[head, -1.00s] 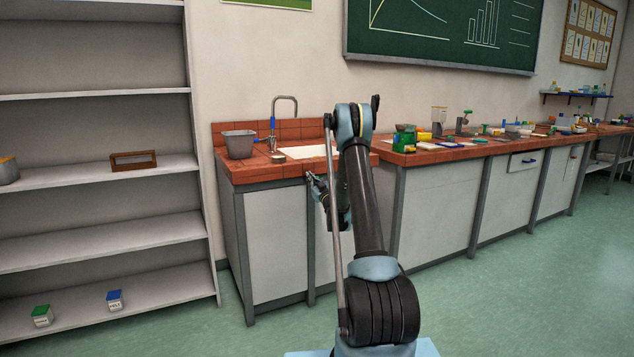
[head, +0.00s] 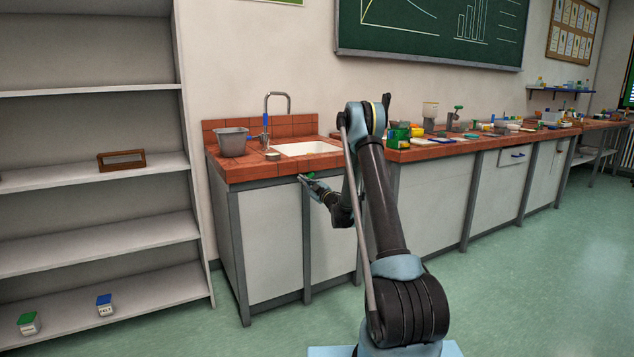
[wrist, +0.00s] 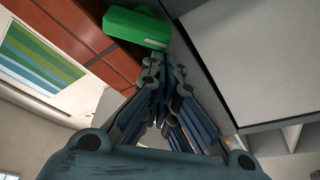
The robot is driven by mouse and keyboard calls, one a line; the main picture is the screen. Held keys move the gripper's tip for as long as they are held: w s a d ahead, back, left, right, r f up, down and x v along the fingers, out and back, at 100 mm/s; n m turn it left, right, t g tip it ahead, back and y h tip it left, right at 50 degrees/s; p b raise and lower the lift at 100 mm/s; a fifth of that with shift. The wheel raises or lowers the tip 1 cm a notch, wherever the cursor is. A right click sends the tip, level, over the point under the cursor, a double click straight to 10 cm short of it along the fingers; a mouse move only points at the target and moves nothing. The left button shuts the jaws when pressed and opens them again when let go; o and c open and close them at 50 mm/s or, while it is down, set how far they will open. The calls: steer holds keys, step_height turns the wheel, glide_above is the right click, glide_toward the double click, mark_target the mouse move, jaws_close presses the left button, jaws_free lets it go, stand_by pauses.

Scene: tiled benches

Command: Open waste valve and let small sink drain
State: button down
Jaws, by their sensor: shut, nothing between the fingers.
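The small white sink (head: 306,148) is set into the red-tiled bench; I cannot tell its water level. A grey tap (head: 278,102) with a blue part stands behind its left side. A green handle (head: 309,175), which looks like the waste valve's, is at the bench's front edge; it also shows in the wrist view (wrist: 137,27). My gripper (head: 304,179) is shut and empty at the bench front. In the wrist view its fingertips (wrist: 154,62) are just short of the green handle; I cannot tell whether they touch it. The valve's body is hidden.
A grey tub (head: 232,142) stands left of the sink and a small metal dish (head: 272,155) lies near its front left. Pale cabinet doors (head: 272,243) are below the bench. Open shelves (head: 85,170) stand on the left. The green floor (head: 540,290) is clear at right.

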steer(key=f+n+g, duration=0.1)
steer(key=n, duration=0.2)
steer(key=f+n+g, duration=0.1)
steer(key=n, duration=0.2)
steer(key=d+f+n+g, duration=0.1)
steer(key=n, duration=0.2)
steer(key=shift+w+d, duration=0.1)
steer(key=shift+w, duration=0.15)
steer(key=shift+f, duration=0.1)
stand_by(0.3)
